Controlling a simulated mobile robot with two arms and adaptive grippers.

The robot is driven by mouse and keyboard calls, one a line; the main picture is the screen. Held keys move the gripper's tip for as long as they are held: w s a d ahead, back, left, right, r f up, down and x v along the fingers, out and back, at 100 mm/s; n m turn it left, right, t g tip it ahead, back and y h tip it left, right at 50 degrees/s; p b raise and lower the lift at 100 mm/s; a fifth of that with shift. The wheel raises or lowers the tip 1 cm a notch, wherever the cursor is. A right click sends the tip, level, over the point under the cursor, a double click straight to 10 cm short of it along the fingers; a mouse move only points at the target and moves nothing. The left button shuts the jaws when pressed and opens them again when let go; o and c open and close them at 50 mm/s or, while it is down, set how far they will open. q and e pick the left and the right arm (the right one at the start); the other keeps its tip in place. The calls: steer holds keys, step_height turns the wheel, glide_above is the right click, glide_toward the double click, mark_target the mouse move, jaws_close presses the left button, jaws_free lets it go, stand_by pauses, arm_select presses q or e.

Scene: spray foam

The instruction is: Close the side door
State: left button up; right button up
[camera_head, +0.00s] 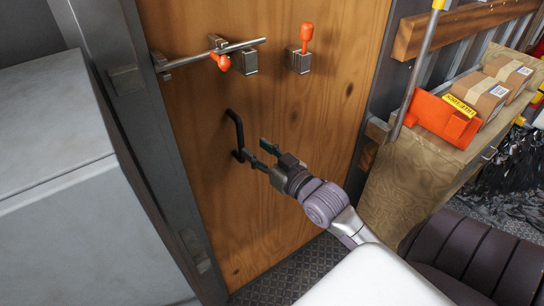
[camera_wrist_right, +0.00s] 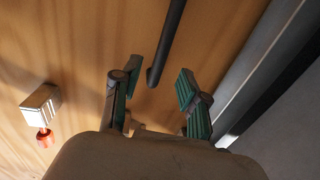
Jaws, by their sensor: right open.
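The wooden side door (camera_head: 270,209) fills the middle of the head view and looks set within its grey frame. Its black handle (camera_head: 237,133) is on the left part of the door; it also shows in the right wrist view as a dark bar (camera_wrist_right: 167,45). My right gripper (camera_head: 257,153) is just beside the handle's lower end. In the right wrist view my right gripper (camera_wrist_right: 158,82) has its fingers apart, with the bar's end between or just beyond them. I cannot tell whether they touch it. My left gripper is not in view.
Above the handle, a metal bolt bar (camera_head: 190,59) with an orange knob (camera_head: 223,62) reaches the left frame. A second orange-knobbed latch (camera_head: 306,38) is to its right. A grey cabinet (camera_head: 50,200) stands at left. A wooden bench (camera_head: 405,180) with boxes (camera_head: 490,90) stands at right.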

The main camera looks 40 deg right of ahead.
steer(key=s, duration=0.5)
steer(key=shift+s+d, duration=0.15)
steer(key=shift+s, duration=0.25)
steer(key=shift+f, duration=0.1)
steer(key=s+d+f+m+g+h, duration=0.15)
steer(key=f+g, duration=0.25)
steer(key=f, duration=1.3)
steer(key=s+f+g+h, duration=0.1)
steer(key=s+f+g, duration=0.2)
steer(key=f, duration=1.4)
steer(key=s+a+f+n+g+y, duration=0.1)
steer(key=s+a+f+g, duration=0.1)
steer(key=s+f, duration=0.5)
steer(key=s+a+f+g, duration=0.2)
steer(key=s+f+g, duration=0.15)
steer(key=f, duration=0.55)
steer(key=s+a+f+g, duration=0.1)
steer(key=s+a+f, duration=0.1)
steer(key=s, duration=0.5)
steer(key=s+a+f+n+g, duration=0.1)
steer(key=s+a+f+g, duration=0.1)
steer(key=s+f, duration=0.3)
steer(key=s+a+f+n+g, duration=0.1)
steer(key=s+a+f, duration=0.1)
steer(key=s, duration=0.6)
steer(key=shift+s+a+f, duration=0.25)
steer(key=shift+s+f, duration=0.05)
steer(key=shift+f, duration=0.4)
